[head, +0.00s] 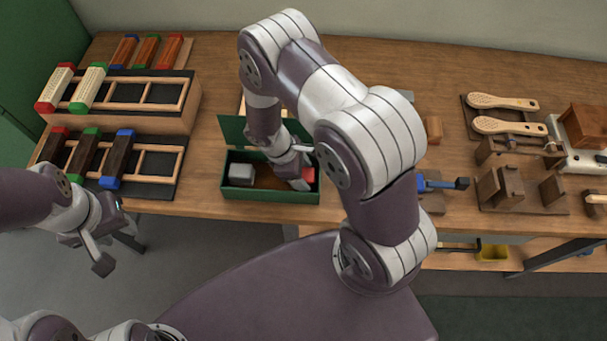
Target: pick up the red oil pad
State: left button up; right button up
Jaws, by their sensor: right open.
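A red block (308,174), which looks like the red oil pad, is at the right end of the open green box (262,193) on the bench. My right arm reaches down into the box. My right gripper (301,184) is open at the red block and partly covers it. Whether its fingers touch the block is hidden. My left gripper (103,264) hangs low at the left, in front of the bench and away from the box. Its jaw gap cannot be made out.
A grey block (241,174) sits in the left part of the green box, whose lid (232,130) stands open behind. Racks of coloured brush blocks (118,90) stand at the left. Wooden brush handles (502,102) and fixtures (520,190) are at the right.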

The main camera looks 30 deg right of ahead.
aim_at(304, 174)
jog(key=shift+d+f, duration=0.15)
jog(key=shift+f, duration=0.2)
jog(key=c, duration=0.7)
jog(key=shift+r, duration=0.15)
jog(key=shift+c, duration=0.2)
notch_tip(304, 174, up, 10)
jog(key=shift+f, duration=0.1)
jog(key=shift+o, duration=0.6)
